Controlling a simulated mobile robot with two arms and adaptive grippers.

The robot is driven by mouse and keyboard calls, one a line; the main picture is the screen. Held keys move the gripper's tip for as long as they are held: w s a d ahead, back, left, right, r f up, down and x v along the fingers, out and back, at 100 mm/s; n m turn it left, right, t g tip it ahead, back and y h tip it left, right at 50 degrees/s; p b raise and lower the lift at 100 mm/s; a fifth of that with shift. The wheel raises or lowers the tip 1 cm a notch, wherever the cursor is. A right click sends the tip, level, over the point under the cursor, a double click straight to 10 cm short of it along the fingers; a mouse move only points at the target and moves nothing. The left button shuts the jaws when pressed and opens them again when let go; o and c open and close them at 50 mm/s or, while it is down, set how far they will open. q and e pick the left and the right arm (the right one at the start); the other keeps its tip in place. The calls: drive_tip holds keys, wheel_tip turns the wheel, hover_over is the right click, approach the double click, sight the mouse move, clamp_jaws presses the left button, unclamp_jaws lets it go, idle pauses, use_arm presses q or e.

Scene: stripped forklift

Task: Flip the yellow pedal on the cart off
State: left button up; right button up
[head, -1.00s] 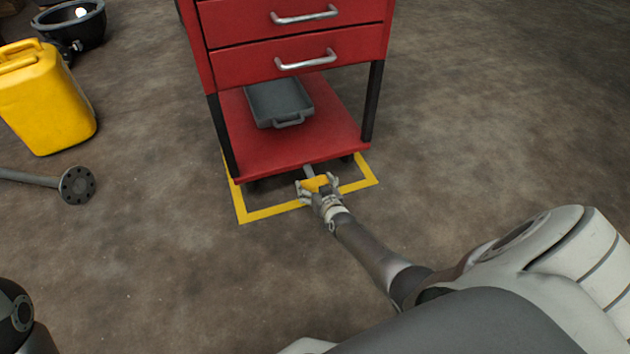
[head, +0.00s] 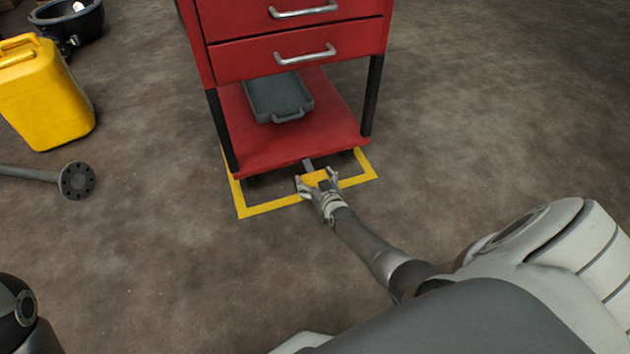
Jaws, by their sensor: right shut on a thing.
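The red cart (head: 290,140) stands on the floor with its drawers at the top and a lower shelf. The yellow pedal (head: 314,178) sticks out on a grey lever from under the cart's front edge, low near the floor. My right gripper (head: 317,183) is at the pedal, with a finger on each side of it, and is shut on it. The fingers and wrist hide part of the pedal, so its exact tilt is hard to tell. My left gripper is not in view.
A yellow tape outline (head: 270,210) marks the floor around the cart. A grey tray (head: 280,97) sits on the lower shelf. A yellow jerrycan (head: 45,95), a metal shaft (head: 75,181) and a black bowl (head: 70,20) are at left. The right floor is clear.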

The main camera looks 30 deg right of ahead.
drive_tip(key=shift+w+d+r, duration=0.15)
drive_tip(key=shift+w+r, duration=0.25)
drive_tip(key=shift+r, duration=0.2)
drive_tip(key=o, duration=1.4)
drive_tip(key=shift+s, duration=0.1)
drive_tip(key=shift+s+f, duration=0.1)
drive_tip(key=shift+f, duration=0.05)
drive_tip(key=shift+f, duration=0.1)
drive_tip(key=shift+s+a+r, duration=0.2)
drive_tip(key=shift+s+a, duration=0.2)
drive_tip(key=shift+s, duration=0.4)
drive_tip(key=shift+v, duration=5.15)
drive_tip(key=shift+d, duration=0.1)
